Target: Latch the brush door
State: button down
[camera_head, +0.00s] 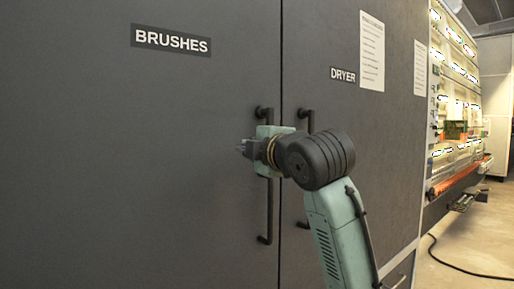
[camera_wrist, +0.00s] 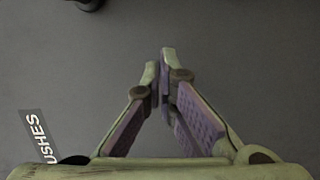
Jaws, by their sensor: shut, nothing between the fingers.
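The brush door (camera_head: 120,170) is a large dark grey panel with a white-on-dark BRUSHES label (camera_head: 171,40). It looks about flush with the dryer door (camera_head: 350,100); I cannot tell whether it is latched. Its long black vertical handle (camera_head: 269,215) is near its right edge, partly hidden behind my gripper. My gripper (camera_head: 241,148) is in front of the brush door, fingertips pointing left past the handle. In the wrist view my gripper's fingers (camera_wrist: 160,65) are together with nothing between them, before the grey door surface (camera_wrist: 240,60). Contact with the door cannot be told.
The dryer door has its own black handle (camera_head: 306,122), partly behind my arm, and a posted paper sheet (camera_head: 372,50). To the right are a lit machine panel (camera_head: 455,110) and open floor (camera_head: 470,255) with a black cable. A dark rounded part (camera_wrist: 88,4) shows at the wrist view's top.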

jog(key=b+v, duration=0.1)
jog(key=v, duration=0.7)
jog(key=shift+d+f+b, duration=0.25)
jog(key=shift+d+b, duration=0.1)
jog(key=shift+b, duration=0.05)
